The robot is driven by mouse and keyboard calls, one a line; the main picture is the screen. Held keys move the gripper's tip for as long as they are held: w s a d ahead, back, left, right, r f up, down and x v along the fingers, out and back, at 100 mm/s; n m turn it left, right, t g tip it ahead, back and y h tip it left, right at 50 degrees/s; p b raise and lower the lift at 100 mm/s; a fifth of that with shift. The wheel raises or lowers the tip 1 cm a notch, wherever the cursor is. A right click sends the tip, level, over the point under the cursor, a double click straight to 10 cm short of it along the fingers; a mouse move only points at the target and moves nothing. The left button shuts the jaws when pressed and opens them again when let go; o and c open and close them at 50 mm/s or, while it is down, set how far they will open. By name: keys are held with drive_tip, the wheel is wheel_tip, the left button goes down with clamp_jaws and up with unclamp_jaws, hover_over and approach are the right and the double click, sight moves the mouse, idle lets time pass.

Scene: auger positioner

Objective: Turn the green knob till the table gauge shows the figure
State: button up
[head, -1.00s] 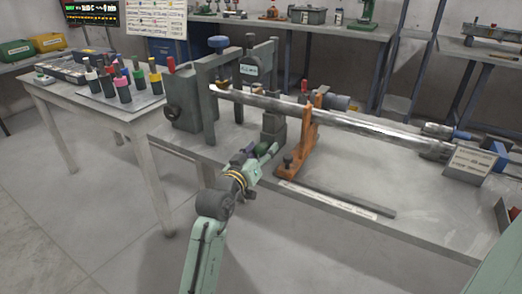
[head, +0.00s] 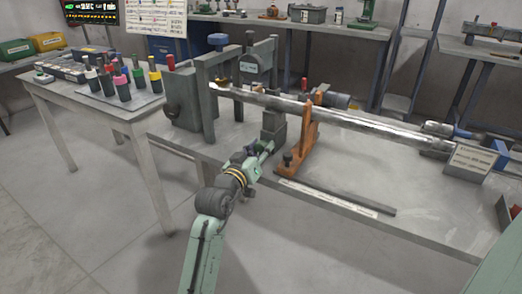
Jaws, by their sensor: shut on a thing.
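My gripper (head: 260,148) is at the front edge of the steel bench, below the dark grey block (head: 273,128) under the long shaft. It is shut on the green knob, which is mostly hidden by the fingers. A dark gauge with a small pale display (head: 249,67) hangs in the grey frame above the shaft's left end. Its figure is too small to read.
The long steel shaft (head: 375,122) runs right across the bench (head: 345,180). An orange stand (head: 300,140) rises close to the right of my gripper. A flat grey bar (head: 335,195) lies along the front. Coloured-handled tools stand on the left side table (head: 125,110).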

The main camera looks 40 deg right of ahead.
drive_tip(key=m+b, duration=0.1)
drive_tip(key=b, duration=0.2)
drive_tip(key=shift+f+m, duration=0.3)
drive_tip(key=shift+m, duration=0.1)
drive_tip(key=m+b, duration=0.2)
drive_tip(key=b, duration=0.2)
drive_tip(key=m+b, duration=0.3)
drive_tip(key=b, duration=0.1)
drive_tip(key=shift+m+h, duration=0.3)
drive_tip(key=shift+r+m+b, duration=0.2)
drive_tip(key=shift+m+b, duration=0.6)
drive_tip(key=shift+b, duration=0.15)
drive_tip(key=shift+r, duration=0.1)
drive_tip(key=o, duration=1.2)
